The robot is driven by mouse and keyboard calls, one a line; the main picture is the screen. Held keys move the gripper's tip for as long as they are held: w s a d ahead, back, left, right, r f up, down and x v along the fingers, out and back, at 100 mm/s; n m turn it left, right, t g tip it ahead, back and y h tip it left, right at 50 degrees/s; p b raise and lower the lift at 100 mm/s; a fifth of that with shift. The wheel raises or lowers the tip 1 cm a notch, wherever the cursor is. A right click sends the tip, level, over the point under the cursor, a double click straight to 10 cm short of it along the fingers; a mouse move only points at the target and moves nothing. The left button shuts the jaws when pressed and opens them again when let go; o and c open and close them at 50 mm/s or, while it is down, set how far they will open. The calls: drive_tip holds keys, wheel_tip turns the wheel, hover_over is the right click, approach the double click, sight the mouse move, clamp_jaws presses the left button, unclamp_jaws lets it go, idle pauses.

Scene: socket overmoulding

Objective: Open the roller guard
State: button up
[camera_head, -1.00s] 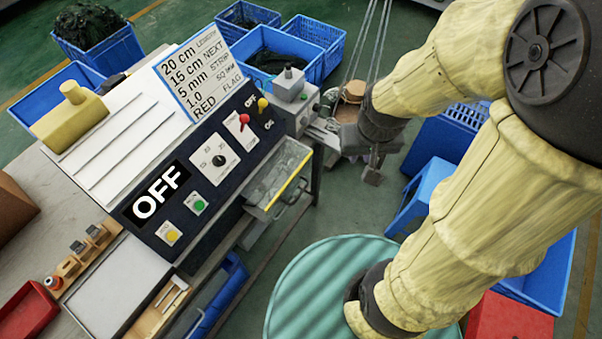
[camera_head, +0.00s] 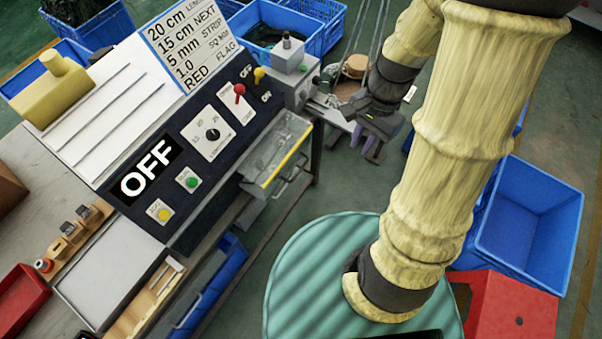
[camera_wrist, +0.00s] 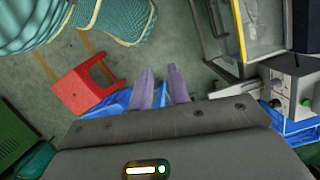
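The roller guard (camera_head: 273,151) is a clear cover with a yellow strip along its edge, on the right side of the dark control panel machine. It appears lowered, and a handle shows below it. In the wrist view the guard (camera_wrist: 262,25) is at the upper right, its yellow strip beside it. My gripper (camera_head: 374,146) is to the right of the guard, apart from it, with purple fingers. In the wrist view the gripper (camera_wrist: 160,86) has its two fingers apart with nothing between them. The machine's display reads OFF.
A grey box with knobs (camera_head: 288,66) stands behind the guard. Open floor lies between the machine and my gripper.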

drive_tip(key=w+d+f+m+y+b, duration=0.1)
drive_tip(key=w+f+m+y+b, duration=0.2)
drive_tip(key=f+m, duration=0.4)
drive_tip(key=w+d+f+m+y+b, duration=0.1)
drive_tip(key=w+f+m+y+b, duration=0.2)
drive_tip(key=m, duration=0.7)
drive_tip(key=w+d+f+m+y+b, duration=0.2)
drive_tip(key=w+f+m+y+b, duration=0.1)
drive_tip(key=f+m+y+b, duration=0.3)
wheel_tip(320, 180, down, 5)
drive_tip(key=m+y, duration=0.2)
drive_tip(key=m, duration=0.1)
drive_tip(key=shift+r+m, duration=0.2)
drive_tip(key=shift+m, duration=0.1)
drive_tip(key=shift+s+a, duration=0.1)
